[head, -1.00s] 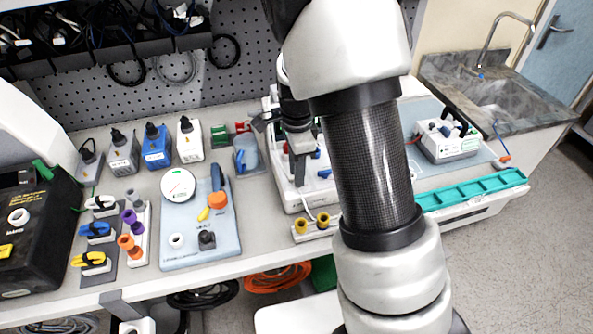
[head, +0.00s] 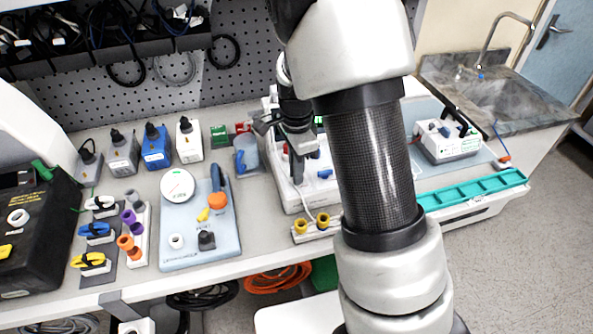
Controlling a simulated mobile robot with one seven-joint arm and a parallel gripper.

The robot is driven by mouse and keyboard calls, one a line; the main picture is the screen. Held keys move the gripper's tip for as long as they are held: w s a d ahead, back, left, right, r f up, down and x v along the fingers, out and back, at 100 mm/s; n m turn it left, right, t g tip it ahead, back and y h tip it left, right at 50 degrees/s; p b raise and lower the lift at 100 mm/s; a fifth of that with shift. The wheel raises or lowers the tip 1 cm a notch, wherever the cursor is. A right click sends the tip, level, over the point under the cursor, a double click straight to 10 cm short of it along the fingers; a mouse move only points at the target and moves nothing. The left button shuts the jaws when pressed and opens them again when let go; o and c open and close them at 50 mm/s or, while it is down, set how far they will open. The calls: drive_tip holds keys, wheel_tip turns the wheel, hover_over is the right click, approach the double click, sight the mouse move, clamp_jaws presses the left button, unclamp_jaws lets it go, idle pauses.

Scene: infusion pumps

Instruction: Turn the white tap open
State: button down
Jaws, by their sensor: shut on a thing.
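The white unit (head: 289,196) with coloured taps stands on the bench, partly behind my arm. My gripper (head: 297,177) points down at its top face and is shut on the white tap, which the fingers hide. A blue tap (head: 325,174) shows just right of the fingers. A small red part (head: 285,148) shows just left of them. How far the white tap is turned cannot be seen.
Yellow connectors (head: 312,223) stand at the unit's front edge. A blue board (head: 180,248) with a round gauge (head: 177,185) lies to the left. A teal tray (head: 470,189) lies right of my arm.

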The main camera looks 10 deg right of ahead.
drive_tip(key=n, duration=0.4)
drive_tip(key=shift+b, duration=0.3)
drive_tip(key=n, duration=0.4)
drive_tip(key=shift+b, duration=0.35)
drive_tip(key=shift+n, duration=0.4)
drive_tip(key=c, duration=1.9)
unclamp_jaws()
drive_tip(key=shift+o, duration=0.2)
wheel_tip(320, 180, up, 18)
drive_tip(key=p, duration=0.1)
drive_tip(key=shift+f, duration=0.25)
drive_tip(key=shift+r, duration=0.1)
